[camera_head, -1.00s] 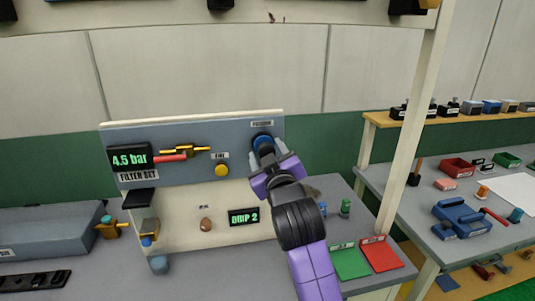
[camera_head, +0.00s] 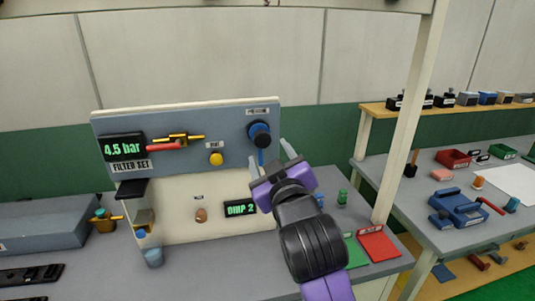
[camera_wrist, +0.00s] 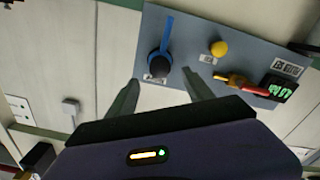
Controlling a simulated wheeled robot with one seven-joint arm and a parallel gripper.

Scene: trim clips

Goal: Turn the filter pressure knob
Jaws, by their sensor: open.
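The filter pressure knob (camera_head: 260,135) is a dark round knob with a blue pointer, at the upper right of the grey-blue panel (camera_head: 220,120). Its blue pointer points down in the head view. The knob also shows in the wrist view (camera_wrist: 159,64), beyond and between the fingertips. My gripper (camera_head: 268,155) is open and empty, in front of the panel and apart from the knob. Its two fingers also show in the wrist view (camera_wrist: 160,82). The display (camera_head: 123,147) reads 4.5 bar, above a FILTER SET label (camera_head: 133,166).
A yellow button (camera_head: 215,159) and a red-handled brass valve (camera_head: 165,147) sit left of the knob. A DRIP 2 display (camera_head: 240,209) is below. Green and red trays (camera_head: 378,243) lie right of my arm. A second table with parts stands at right.

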